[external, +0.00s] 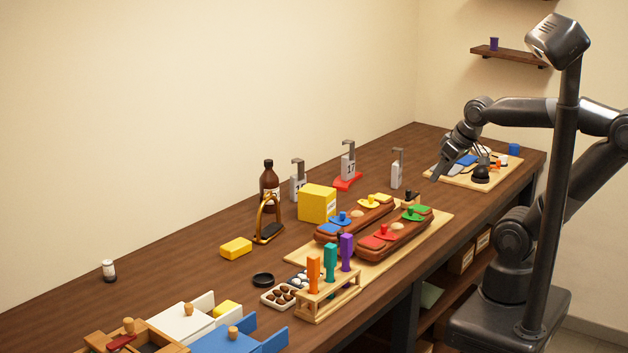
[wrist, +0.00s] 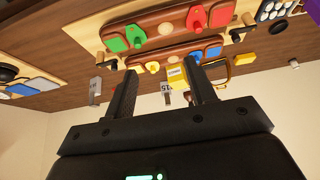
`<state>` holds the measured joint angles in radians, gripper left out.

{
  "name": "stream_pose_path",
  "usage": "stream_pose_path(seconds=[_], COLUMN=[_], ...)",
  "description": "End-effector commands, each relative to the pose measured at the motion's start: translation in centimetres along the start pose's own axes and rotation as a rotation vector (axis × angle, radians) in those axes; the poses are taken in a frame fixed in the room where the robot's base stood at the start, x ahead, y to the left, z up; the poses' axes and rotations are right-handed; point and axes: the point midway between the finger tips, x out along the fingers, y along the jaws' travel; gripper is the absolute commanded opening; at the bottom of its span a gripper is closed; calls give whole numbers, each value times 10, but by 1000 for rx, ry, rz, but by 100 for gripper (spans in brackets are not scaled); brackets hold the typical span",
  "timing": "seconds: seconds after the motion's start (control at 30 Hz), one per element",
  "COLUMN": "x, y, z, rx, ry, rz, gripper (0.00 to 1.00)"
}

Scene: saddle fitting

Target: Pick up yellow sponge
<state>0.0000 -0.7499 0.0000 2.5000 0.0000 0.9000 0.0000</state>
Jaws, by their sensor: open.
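A flat yellow block that looks like the yellow sponge (external: 236,248) lies on the wooden bench, left of the brown bottle and black-and-gold stand. A small yellow patch, likely the same block, shows in the wrist view (wrist: 247,57). A second yellow block (external: 228,309) sits between the white and blue boxes at the front; I cannot tell what it is. My gripper (external: 437,174) is far from both, over the bench's far right end near a tool board. In the wrist view my gripper (wrist: 160,78) has its two fingers apart with nothing between them.
A tall yellow box (external: 317,204), a brown bottle (external: 268,190) and a stirrup-like stand (external: 268,225) stand right of the block. A board (external: 438,222) with saddle-like pieces and a screwdriver rack (external: 325,300) lie between. Bench left of the block is mostly clear.

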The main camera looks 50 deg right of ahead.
Motion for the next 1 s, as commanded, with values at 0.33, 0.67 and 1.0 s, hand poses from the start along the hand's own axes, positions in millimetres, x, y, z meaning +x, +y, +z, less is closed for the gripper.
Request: stream_pose_path(seconds=[0.33,0.67,1.0], x=[0,0,11], y=[0,-3,-54], z=[0,-8,-94], rx=[0,-2,0], ry=[0,-4,-59], rz=[0,-6,-54], gripper=[80,80,80])
